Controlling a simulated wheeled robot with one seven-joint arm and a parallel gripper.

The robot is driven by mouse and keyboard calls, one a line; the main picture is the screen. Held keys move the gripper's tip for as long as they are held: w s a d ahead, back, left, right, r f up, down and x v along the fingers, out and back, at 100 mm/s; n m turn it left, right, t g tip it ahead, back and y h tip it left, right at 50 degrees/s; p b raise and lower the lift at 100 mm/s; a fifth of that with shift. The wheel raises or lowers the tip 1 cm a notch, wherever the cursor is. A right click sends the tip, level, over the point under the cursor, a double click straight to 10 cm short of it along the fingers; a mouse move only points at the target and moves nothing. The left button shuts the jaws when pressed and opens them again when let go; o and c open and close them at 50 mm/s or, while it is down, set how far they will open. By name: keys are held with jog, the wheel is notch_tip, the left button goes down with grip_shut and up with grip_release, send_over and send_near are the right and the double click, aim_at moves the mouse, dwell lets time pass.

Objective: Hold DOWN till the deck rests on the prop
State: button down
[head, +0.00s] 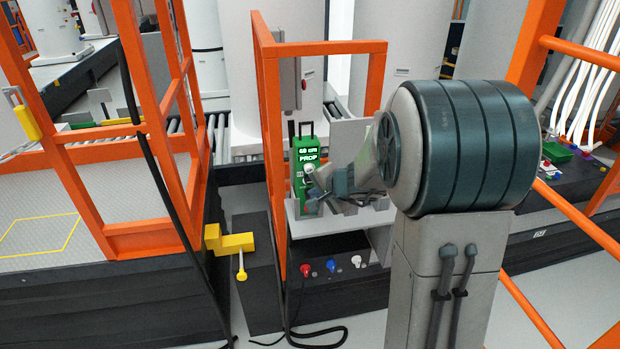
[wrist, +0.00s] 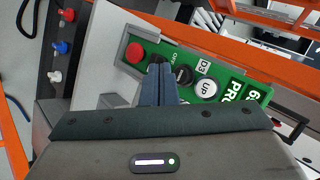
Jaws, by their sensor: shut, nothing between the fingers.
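A green control box (head: 308,160) stands on a grey shelf inside the orange frame, its display reading PROP below a partly legible figure. In the wrist view its green panel (wrist: 238,92) has a red button (wrist: 135,53), a dark round control (wrist: 183,75) and a white UP button (wrist: 206,87). My gripper (wrist: 159,66) is shut and empty, its tips over the panel between the red button and the dark control. I cannot tell whether they touch it. In the head view my gripper (head: 312,187) covers the box's lower face. A grey deck (head: 40,235) with a yellow outline lies left.
Orange posts and rails (head: 270,140) stand close around the box. Red, blue and white knobs (head: 331,264) sit on the dark front below the shelf. A yellow stepped block (head: 230,242) stands beside the deck's edge. A black cable (head: 318,338) loops on the floor.

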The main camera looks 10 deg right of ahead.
jog(key=shift+w, duration=0.85)
jog(key=shift+w, duration=0.1)
dwell(1.4)
jog(key=shift+w, duration=0.35)
jog(key=shift+w, duration=0.5)
dwell(2.0)
jog(key=shift+s+b, duration=0.1)
jog(key=shift+b, duration=0.25)
jog(key=shift+s+b, duration=0.5)
jog(key=shift+s, duration=0.35)
jog(key=shift+s+b, duration=1.05)
jog(key=shift+s, duration=1.45)
